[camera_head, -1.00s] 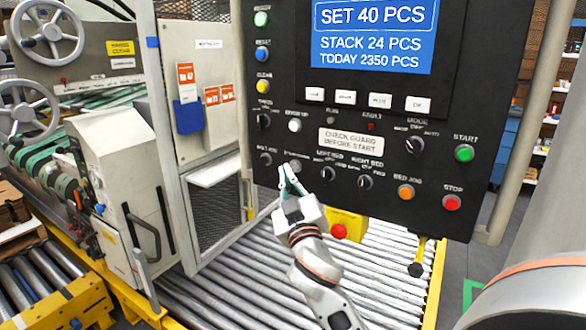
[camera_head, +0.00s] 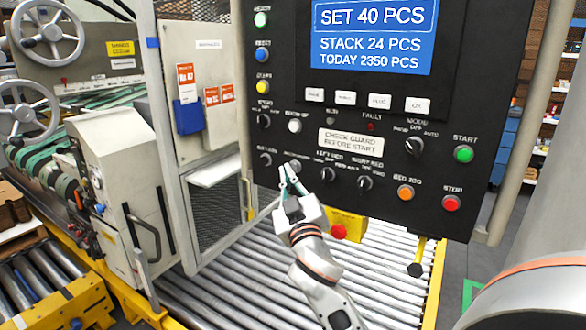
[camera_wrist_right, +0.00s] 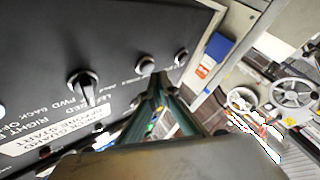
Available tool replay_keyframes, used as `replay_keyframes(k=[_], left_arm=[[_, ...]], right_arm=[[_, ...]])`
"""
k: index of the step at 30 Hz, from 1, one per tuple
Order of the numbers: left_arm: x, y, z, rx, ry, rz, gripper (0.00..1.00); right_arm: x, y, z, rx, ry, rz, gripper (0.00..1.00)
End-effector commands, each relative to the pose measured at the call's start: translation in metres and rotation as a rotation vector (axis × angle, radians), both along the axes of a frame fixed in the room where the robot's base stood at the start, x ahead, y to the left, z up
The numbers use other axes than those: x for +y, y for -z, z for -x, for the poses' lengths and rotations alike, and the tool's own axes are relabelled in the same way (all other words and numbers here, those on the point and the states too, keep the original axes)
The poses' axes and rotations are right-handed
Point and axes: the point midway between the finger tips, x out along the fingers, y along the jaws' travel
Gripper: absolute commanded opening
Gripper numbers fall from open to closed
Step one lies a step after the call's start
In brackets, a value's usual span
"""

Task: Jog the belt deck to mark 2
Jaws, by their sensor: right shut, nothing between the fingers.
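The black control panel (camera_head: 440,130) stands in front of me. A small round knob or button (camera_head: 296,165) sits at its lower left; it also shows in the wrist view (camera_wrist_right: 147,64). My right gripper (camera_head: 287,172) is shut and empty, its fingertips close to that round control. I cannot tell whether they touch it. Right of it are the left bed selector (camera_head: 328,174), the right bed selector (camera_head: 364,183) and the orange bed jog button (camera_head: 405,192). Green belts (camera_head: 100,98) run across the machine at left; no mark 2 is legible. My left gripper is not in view.
A red stop button (camera_head: 451,202) and green start button (camera_head: 464,153) are at the panel's right. Metal rollers (camera_head: 235,285) lie below the panel. A mesh guard (camera_head: 222,218) stands left of my right gripper. A yellow box with a red button (camera_head: 339,231) sits below the panel.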

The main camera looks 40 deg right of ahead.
Motion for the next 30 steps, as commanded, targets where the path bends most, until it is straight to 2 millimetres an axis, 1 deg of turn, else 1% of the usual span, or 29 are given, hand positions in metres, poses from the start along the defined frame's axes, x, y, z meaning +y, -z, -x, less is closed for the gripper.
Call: replay_keyframes(k=[4,30], left_arm=[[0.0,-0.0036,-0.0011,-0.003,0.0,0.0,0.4],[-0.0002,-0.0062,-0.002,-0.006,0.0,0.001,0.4]], right_arm=[[-0.0045,-0.0004,-0.0016,0.0,0.001,-0.001,0.0],[-0.0093,-0.0002,-0.0038,0.001,0.001,0.0,0.0]])
